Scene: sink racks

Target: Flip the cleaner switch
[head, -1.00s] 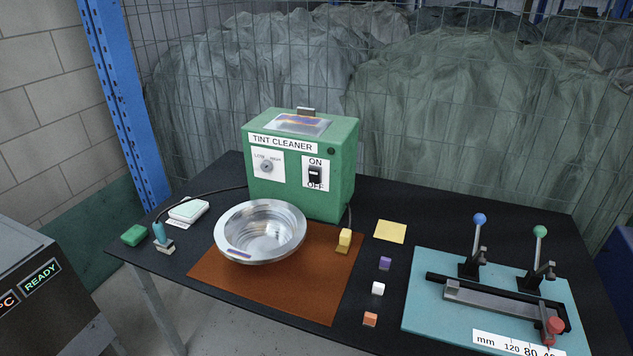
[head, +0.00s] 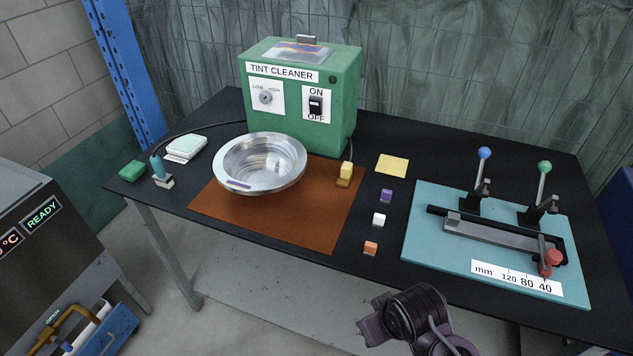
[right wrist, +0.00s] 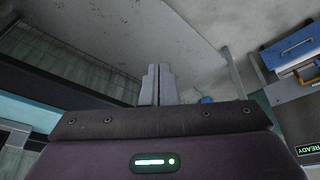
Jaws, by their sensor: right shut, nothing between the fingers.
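The green tint cleaner box (head: 303,133) stands at the back of the black table in the head view. Its black switch (head: 316,106) sits on a white plate between the ON and OFF labels. A pale mark shows on the switch's upper part, but I cannot tell its setting for sure. My right gripper (right wrist: 158,70) shows in the right wrist view with its two grey fingers shut and empty. In the head view, part of my right arm shows at the bottom, in front of the table and well away from the switch. My left gripper is not in view.
A metal bowl (head: 262,165) stands on a brown mat (head: 290,226) before the cleaner. Small blocks, including a white one (head: 379,219), line the mat's right. A teal board (head: 440,262) with two levers lies at right. A yellow square (head: 392,164) lies flat.

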